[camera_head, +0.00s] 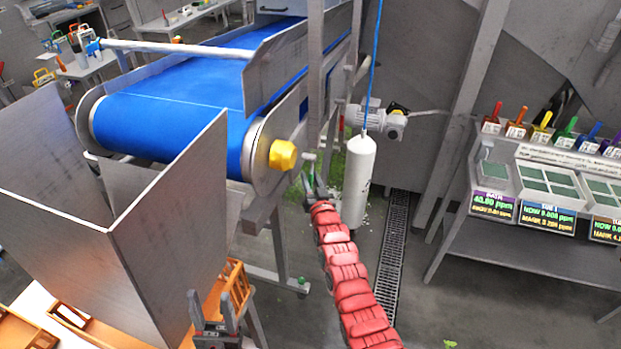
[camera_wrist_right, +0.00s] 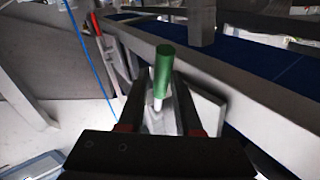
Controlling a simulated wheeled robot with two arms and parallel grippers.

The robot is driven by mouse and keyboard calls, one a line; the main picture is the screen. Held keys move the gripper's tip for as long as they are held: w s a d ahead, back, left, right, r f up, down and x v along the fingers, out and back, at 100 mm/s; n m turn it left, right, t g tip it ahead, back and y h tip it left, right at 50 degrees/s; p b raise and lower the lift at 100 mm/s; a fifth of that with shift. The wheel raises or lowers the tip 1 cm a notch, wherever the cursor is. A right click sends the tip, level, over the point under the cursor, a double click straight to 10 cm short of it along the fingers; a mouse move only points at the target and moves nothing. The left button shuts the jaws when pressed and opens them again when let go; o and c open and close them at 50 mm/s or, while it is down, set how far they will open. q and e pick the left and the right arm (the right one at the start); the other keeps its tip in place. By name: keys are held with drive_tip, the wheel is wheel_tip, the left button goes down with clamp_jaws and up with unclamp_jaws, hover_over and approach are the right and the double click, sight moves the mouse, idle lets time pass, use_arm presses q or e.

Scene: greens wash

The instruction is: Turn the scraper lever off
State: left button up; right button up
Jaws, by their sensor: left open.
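The scraper lever has a green grip (camera_wrist_right: 164,65) on a pale stem, seen in the right wrist view. In the head view its small tip (camera_head: 310,157) shows beside the conveyor's yellow roller cap. My right gripper (camera_head: 311,182), on the red-sleeved arm, is just below that tip. In the wrist view the right gripper (camera_wrist_right: 160,92) has its fingers apart, with the lever between or just beyond their tips. Contact cannot be made out. My left gripper (camera_head: 213,313) is open and empty at the bottom of the head view, by the orange-brown crate.
The blue conveyor belt (camera_head: 175,105) and its grey frame lie left of the lever. A white cylinder (camera_head: 358,180) hangs on a blue line close to the right. A grey hopper (camera_head: 165,220) stands front left. A display bench (camera_head: 500,240) is at right.

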clamp_jaws()
drive_tip(key=shift+r, duration=0.1)
idle(1.2)
